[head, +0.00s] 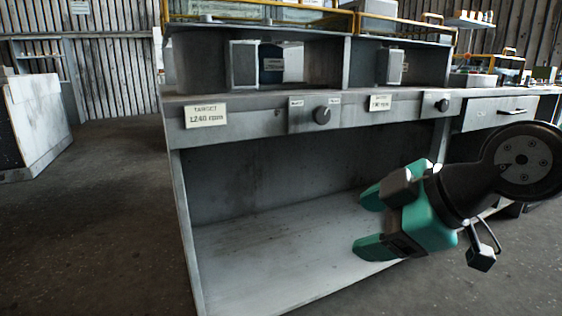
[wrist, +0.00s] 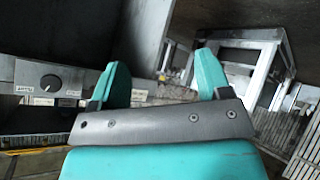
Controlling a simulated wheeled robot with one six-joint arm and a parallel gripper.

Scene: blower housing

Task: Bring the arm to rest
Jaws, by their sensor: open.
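My gripper (head: 366,222) is at the right of the head view, in front of the grey bench, with its teal fingers apart and pointing left. Nothing is between the fingers. In the wrist view the two fingers (wrist: 160,85) stand apart and empty. My dark arm joint runs off to the right edge of the head view. The bench front (head: 262,124) carries two dark knobs, a left knob (head: 322,115) and a right knob (head: 442,105). A dark knob (wrist: 51,82) also shows at the left of the wrist view. The gripper appears apart from the bench.
A label reading TARGET (head: 206,115) is on the bench front, with a second label (head: 380,102) further right. A drawer (head: 500,113) is at the right. The open lower shelf (head: 270,250) is empty. A pale cabinet (head: 38,120) stands far left, with clear floor (head: 110,200) between.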

